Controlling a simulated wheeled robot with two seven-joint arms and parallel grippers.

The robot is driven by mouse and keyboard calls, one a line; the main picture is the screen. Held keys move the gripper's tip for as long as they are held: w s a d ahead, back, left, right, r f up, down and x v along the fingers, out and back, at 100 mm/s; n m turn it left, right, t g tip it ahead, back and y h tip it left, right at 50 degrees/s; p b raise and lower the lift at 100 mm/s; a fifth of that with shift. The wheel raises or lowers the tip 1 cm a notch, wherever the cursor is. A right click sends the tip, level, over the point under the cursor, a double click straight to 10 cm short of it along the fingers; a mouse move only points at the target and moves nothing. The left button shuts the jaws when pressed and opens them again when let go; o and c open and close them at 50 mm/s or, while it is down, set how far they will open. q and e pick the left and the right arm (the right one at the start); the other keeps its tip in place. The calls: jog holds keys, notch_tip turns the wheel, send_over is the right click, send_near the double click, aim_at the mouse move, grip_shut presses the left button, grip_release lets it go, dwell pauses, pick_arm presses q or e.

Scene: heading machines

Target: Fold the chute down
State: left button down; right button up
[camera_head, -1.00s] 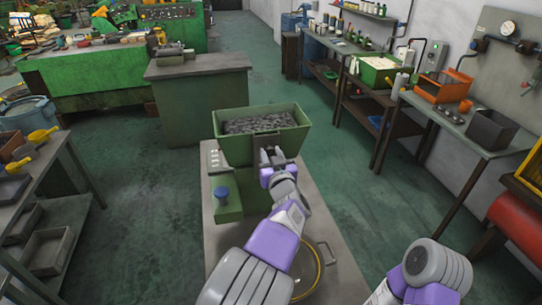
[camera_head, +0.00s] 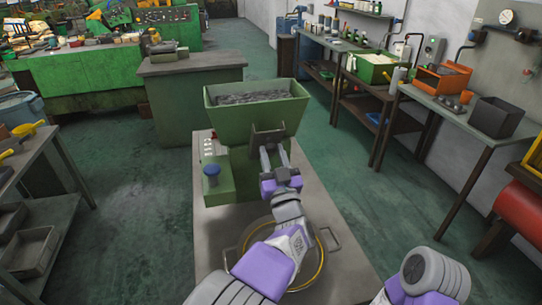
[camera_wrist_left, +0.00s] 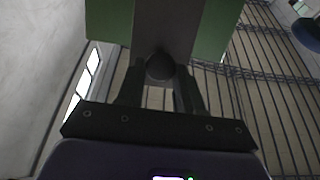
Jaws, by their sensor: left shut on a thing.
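The green machine (camera_head: 262,118) stands on a grey table, its open-topped hopper full of small dark pieces (camera_head: 252,97). The chute (camera_head: 266,138) is a dark plate on the machine's near face, below the hopper rim. My left gripper (camera_head: 273,154) reaches it from the near side. In the left wrist view the grey chute (camera_wrist_left: 162,25) runs between green surfaces, and its round dark knob (camera_wrist_left: 160,67) sits between the fingers (camera_wrist_left: 160,80). The gripper is shut on this knob. My right gripper is out of view; only part of that arm shows at lower right.
A round pan with a yellow rim (camera_head: 322,262) lies on the grey table (camera_head: 345,275) under my left arm. A blue knob (camera_head: 212,171) stands on the machine's left side. Side benches (camera_head: 470,125) line the right wall, with open floor between.

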pick_arm(q)
jog(key=shift+s+d+f+b, duration=0.1)
jog(key=shift+s+f+b, duration=0.2)
jog(key=shift+f, duration=0.35)
jog(key=shift+s+d+f+b, duration=0.1)
jog(key=shift+s+f+b, duration=0.15)
jog(key=shift+f, duration=0.35)
jog(key=shift+a, duration=0.1)
jog(key=c, duration=1.2)
grip_release()
jog(key=o, duration=0.4)
jog(key=shift+w, duration=0.2)
jog(key=shift+o, duration=0.2)
jog(key=shift+s+r, duration=0.1)
jog(key=shift+s, duration=0.05)
jog(key=v, duration=0.7)
jog(key=shift+s+p, duration=0.3)
jog(key=shift+p, duration=0.15)
jog(key=shift+c, duration=0.2)
